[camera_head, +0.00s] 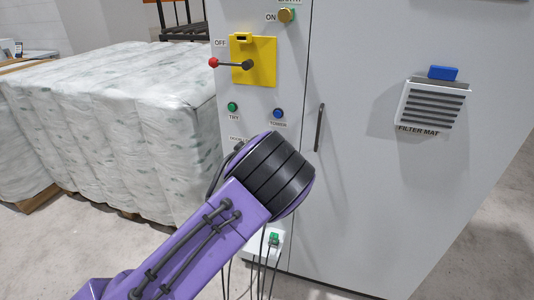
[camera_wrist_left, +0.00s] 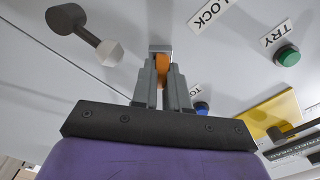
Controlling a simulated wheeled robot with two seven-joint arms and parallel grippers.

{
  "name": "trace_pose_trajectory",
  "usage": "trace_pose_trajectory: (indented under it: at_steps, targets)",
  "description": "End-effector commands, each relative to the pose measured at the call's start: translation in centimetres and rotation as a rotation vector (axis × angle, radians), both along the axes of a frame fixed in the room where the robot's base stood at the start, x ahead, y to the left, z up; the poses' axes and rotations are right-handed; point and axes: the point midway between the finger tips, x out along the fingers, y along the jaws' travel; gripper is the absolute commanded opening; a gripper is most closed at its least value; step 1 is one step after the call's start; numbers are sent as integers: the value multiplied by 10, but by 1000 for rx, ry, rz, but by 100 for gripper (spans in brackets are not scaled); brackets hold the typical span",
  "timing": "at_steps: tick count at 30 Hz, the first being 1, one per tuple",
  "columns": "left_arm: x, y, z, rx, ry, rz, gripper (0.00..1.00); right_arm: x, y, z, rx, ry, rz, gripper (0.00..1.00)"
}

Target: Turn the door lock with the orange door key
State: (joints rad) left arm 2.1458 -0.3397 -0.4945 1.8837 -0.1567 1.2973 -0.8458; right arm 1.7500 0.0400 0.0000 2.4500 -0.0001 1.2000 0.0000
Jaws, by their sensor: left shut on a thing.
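The orange door key (camera_wrist_left: 162,68) is between the two grey fingers of my left gripper (camera_wrist_left: 163,76) in the left wrist view, and the gripper is shut on it. The key's far end meets the small metal door lock (camera_wrist_left: 160,48) on the cabinet face; how deep it sits is hidden by the fingers. In the head view my purple left arm and its dark wrist cover the gripper, key and lock. My right gripper is in neither view.
The grey cabinet (camera_head: 365,200) has a dark door handle (camera_head: 320,127) beside my wrist. Above are a green button (camera_head: 232,106), a blue button (camera_head: 278,113) and a yellow plate (camera_head: 262,74) with a red-tipped lever (camera_head: 214,62). Wrapped white bales (camera_head: 110,130) stand left.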

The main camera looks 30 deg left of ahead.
Motion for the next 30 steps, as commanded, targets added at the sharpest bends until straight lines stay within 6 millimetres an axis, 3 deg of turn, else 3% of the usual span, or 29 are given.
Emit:
trace_pose_trajectory:
  at_steps: [12, 22, 29, 30]
  targets:
    - [0, 0, -2, 298, 73, 2, 0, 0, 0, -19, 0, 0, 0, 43]
    - [0, 0, -1, 336, 82, 0, 0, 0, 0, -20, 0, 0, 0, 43]
    - [0, -1, -2, 583, 140, 0, 0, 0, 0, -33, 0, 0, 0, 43]
    - [0, -1, -1, 595, 144, -1, 21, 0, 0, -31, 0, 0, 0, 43]
